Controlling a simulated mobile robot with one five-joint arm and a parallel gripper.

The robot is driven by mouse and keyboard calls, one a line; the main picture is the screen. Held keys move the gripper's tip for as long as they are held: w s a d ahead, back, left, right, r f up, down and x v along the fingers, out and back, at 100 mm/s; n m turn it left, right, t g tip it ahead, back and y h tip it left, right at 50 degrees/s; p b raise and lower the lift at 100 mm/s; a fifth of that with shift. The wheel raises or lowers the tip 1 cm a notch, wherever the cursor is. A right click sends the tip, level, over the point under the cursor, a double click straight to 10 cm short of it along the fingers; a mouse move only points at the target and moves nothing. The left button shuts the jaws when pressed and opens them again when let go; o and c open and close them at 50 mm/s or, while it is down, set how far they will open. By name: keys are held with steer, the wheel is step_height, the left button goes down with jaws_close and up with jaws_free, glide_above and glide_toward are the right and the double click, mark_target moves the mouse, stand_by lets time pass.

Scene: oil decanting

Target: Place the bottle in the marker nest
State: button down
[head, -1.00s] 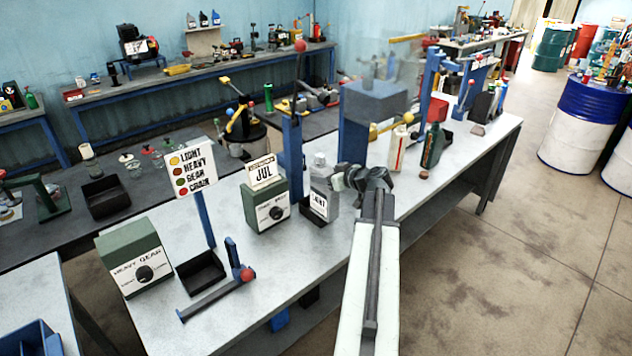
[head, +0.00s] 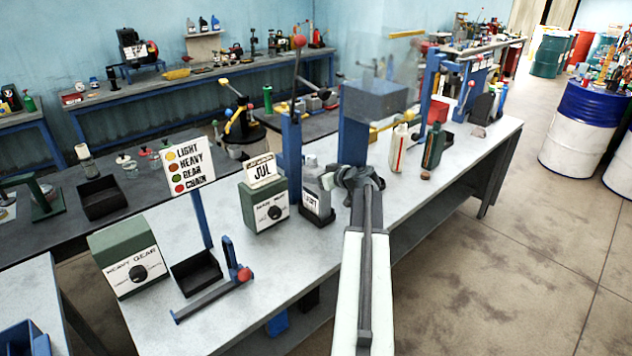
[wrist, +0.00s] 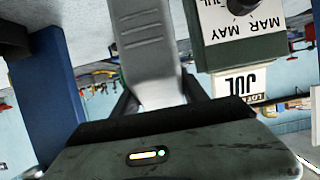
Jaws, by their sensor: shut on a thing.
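The bottle (head: 314,190) is grey with a LIGHT label and a dark lower part. It is on or just above the grey bench, right of the JUL box, and looks slightly tilted. My gripper (head: 350,178) is shut on the bottle's right side. In the wrist view, the bottle's pale ribbed body (wrist: 145,50) lies between my fingers, partly hidden by the gripper housing. I cannot tell whether its base touches the bench. No marker nest can be made out for sure.
The green JUL box (head: 263,205) stands close left of the bottle. A blue post (head: 291,155) rises behind. A black tray (head: 196,272) and a blue lever with a red ball (head: 244,274) stand front left. White (head: 399,148) and dark green (head: 433,146) bottles stand right.

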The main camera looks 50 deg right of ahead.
steer(key=c, duration=0.6)
jaws_free()
steer(key=shift+s+r, duration=0.25)
steer(key=shift+r, duration=0.05)
steer(key=p+v, duration=0.4)
steer(key=v, duration=0.7)
steer(key=shift+s+p, duration=0.3)
steer(key=shift+p, duration=0.05)
